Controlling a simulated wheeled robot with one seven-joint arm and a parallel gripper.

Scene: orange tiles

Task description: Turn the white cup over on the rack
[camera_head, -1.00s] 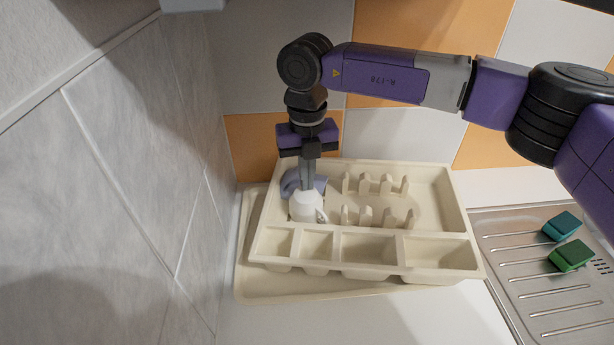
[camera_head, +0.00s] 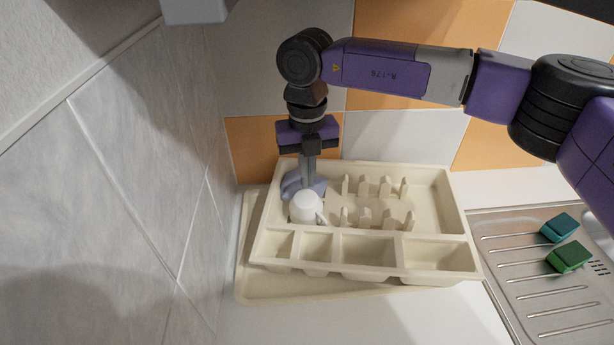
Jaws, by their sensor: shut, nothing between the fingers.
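The white cup (camera_head: 304,208) stands in the left part of the cream rack (camera_head: 375,251), its handle towards the right. A smooth closed face shows on top, so it looks upside down. My gripper (camera_head: 307,186) points down just behind the cup, its fingers together and holding nothing. The fingertips are partly hidden by the cup and a purple-blue item (camera_head: 290,184); I cannot tell whether they touch the cup.
The purple-blue item lies in the rack behind the cup. Pegs (camera_head: 385,186) stand to the right. The rack sits on a cream tray (camera_head: 250,293) near the grey wall (camera_head: 130,170). Teal (camera_head: 559,227) and green (camera_head: 569,256) sponges lie on the metal drainer.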

